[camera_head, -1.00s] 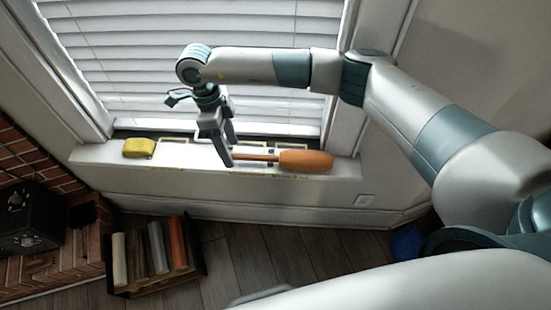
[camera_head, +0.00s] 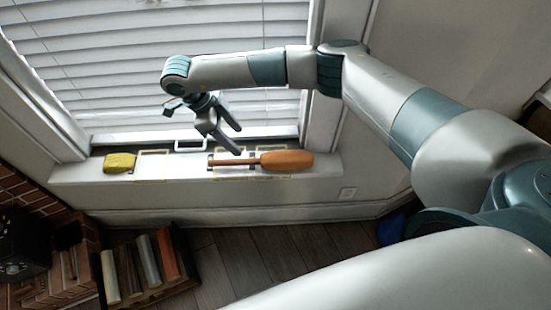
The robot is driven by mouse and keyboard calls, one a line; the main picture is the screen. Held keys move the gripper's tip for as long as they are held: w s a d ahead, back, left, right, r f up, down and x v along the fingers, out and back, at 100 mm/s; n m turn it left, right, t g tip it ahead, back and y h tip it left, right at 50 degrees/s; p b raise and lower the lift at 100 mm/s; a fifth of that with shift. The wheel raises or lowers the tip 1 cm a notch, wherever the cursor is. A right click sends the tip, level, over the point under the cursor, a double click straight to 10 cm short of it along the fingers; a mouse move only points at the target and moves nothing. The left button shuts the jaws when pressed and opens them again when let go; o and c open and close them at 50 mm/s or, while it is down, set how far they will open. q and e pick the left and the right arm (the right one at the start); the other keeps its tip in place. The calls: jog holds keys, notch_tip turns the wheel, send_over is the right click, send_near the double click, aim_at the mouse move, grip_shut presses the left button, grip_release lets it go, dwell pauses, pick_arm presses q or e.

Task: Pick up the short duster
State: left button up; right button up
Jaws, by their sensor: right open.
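The short duster (camera_head: 287,161) lies on the white window sill, with its orange head to the right and its thin brown handle pointing left. My right gripper (camera_head: 238,140) is open above the duster's handle, its fingers angled down and to the right. The fingertips overlap the area just behind the handle in the picture; whether they touch it cannot be told. Nothing is held in the gripper. My left gripper is not in view.
A yellow sponge-like block (camera_head: 119,163) sits at the left of the sill (camera_head: 82,173). A white handle-shaped piece (camera_head: 190,145) stands behind the sill's middle. Window blinds (camera_head: 170,60) rise close behind. A crate of books (camera_head: 150,265) and a brick fireplace (camera_head: 70,265) are below left.

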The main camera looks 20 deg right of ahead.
jog(key=p, duration=0.3)
send_near(258, 160)
jog(key=shift+s+d+f, duration=0.15)
jog(key=shift+s+f, duration=0.1)
jog(key=shift+f, duration=0.35)
jog(key=shift+s+d+f, duration=0.2)
jog(key=shift+s+f, duration=0.05)
jog(key=shift+f, duration=0.35)
jog(key=shift+d+f, duration=0.1)
jog(key=shift+f, duration=0.15)
jog(key=shift+d+f+p, duration=0.35)
jog(key=shift+f+p, duration=0.2)
jog(key=shift+p, duration=0.05)
jog(key=x, duration=0.1)
jog(key=p+x, duration=0.1)
jog(key=x, duration=0.1)
jog(key=shift+w, duration=0.15)
jog(key=shift+d+f, duration=0.2)
jog(key=shift+f, duration=0.25)
